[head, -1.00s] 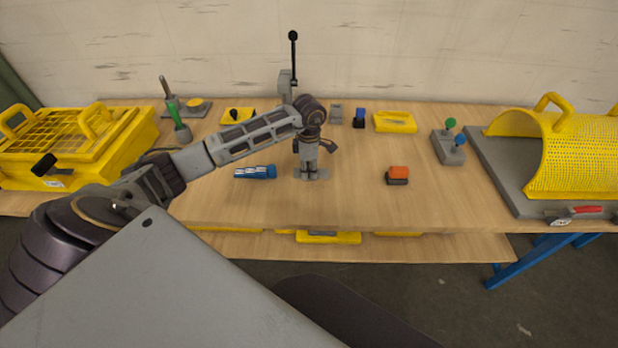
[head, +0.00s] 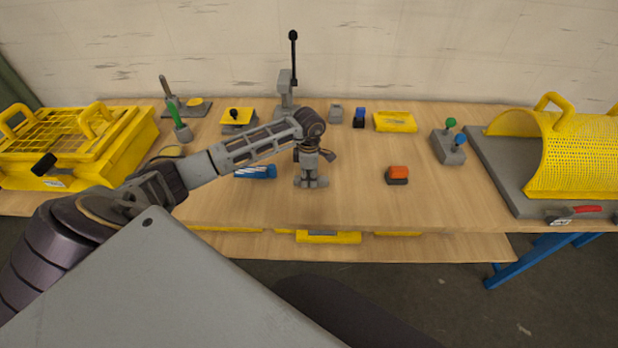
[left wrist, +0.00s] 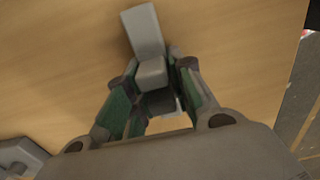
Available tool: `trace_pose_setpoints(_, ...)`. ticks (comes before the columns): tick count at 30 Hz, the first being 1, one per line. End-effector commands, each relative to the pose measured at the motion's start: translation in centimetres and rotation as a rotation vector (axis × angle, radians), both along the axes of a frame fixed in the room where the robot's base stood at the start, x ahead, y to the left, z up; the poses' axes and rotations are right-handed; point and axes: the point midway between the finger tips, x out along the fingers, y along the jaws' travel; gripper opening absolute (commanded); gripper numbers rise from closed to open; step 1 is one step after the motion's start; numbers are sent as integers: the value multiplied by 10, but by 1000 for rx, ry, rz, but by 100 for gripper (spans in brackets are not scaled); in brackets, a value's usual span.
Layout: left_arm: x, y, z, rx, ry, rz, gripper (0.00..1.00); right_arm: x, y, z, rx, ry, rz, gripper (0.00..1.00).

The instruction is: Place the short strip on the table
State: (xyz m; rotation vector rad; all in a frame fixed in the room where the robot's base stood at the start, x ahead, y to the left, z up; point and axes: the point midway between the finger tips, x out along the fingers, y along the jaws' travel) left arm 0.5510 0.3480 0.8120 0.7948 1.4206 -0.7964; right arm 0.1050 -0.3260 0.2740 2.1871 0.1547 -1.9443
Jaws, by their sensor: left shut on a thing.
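My left gripper (head: 311,180) is over the middle of the table, pointing down, between a blue object and an orange block. In the left wrist view its two green-sided fingers (left wrist: 158,95) are closed around a grey piece, which I take as the short strip (left wrist: 144,30). The strip sticks out beyond the fingers over bare wood; its gripped part is partly hidden. The wooden table (head: 350,205) lies beneath. I cannot tell whether the strip touches it. My right gripper is not in view.
A blue object (head: 256,172) lies just left of the gripper, and an orange-and-grey block (head: 397,175) stands to its right. A yellow tray (head: 395,122) and a grey lever stand (head: 285,100) are behind. A yellow guard (head: 570,155) is at right. The table's front middle is clear.

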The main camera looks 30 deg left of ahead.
Motion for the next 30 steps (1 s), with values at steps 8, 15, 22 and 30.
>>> trace_pose_setpoints(8,0,0,-1,0,0,0,45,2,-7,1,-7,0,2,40)
trace_pose_setpoints(15,0,0,-1,0,0,0,45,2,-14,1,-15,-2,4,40)
trace_pose_setpoints(22,0,0,3,0,0,0,45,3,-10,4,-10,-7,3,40)
trace_pose_setpoints(30,1,1,32,2,-3,1,45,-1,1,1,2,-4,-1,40)
